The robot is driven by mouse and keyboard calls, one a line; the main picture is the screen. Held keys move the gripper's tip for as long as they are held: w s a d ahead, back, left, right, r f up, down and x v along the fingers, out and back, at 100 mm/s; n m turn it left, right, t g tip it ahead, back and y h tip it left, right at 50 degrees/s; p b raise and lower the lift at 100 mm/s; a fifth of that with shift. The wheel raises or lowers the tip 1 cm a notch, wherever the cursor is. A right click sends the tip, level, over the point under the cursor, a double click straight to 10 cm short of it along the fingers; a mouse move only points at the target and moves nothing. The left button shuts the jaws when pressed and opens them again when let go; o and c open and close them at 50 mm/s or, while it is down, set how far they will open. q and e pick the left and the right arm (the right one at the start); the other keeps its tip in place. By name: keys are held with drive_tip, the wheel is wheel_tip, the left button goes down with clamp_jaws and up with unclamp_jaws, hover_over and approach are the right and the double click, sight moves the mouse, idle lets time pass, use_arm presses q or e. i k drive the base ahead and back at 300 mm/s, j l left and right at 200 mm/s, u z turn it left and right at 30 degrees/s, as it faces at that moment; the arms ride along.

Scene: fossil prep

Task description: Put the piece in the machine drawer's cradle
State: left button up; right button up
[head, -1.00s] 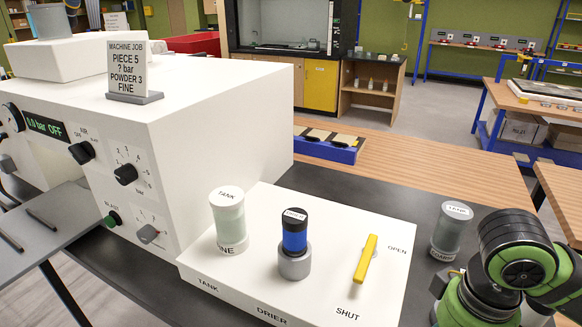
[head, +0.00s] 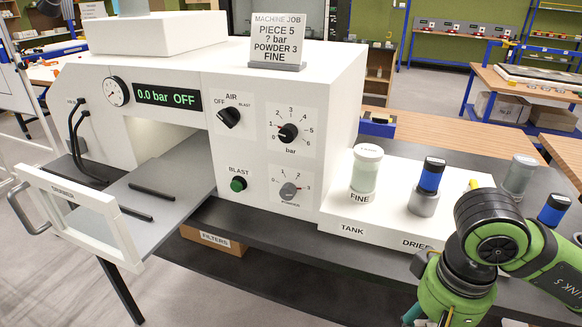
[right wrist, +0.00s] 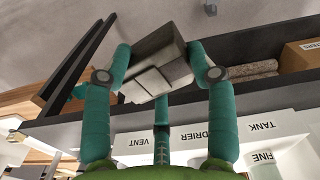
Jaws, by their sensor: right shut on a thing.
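The machine drawer (head: 172,177) is pulled out at the left in the head view, a flat grey tray with a white windowed front (head: 80,210). Two dark bars (head: 152,191) lie apart on it, apparently the cradle, with nothing between them. In the right wrist view my right gripper (right wrist: 158,56) is shut on the piece (right wrist: 150,72), a dark grey-brown block with paler flat faces. In the head view my right arm is at the lower right, well right of the drawer; the piece is hidden there. My left gripper is not in view.
The white machine (head: 270,110) reads 0.0 bar OFF; its job card (head: 279,40) says piece 5, powder 3, fine. The FINE jar (head: 366,172) and a blue-topped drier (head: 427,187) stand on the panel right of it. A FILTERS box (head: 213,240) sits below.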

sight(140, 202)
drive_tip(key=j, duration=1.1)
drive_tip(key=k+j, duration=0.1)
drive_tip(key=j, duration=1)
drive_tip(key=i+z, duration=0.05)
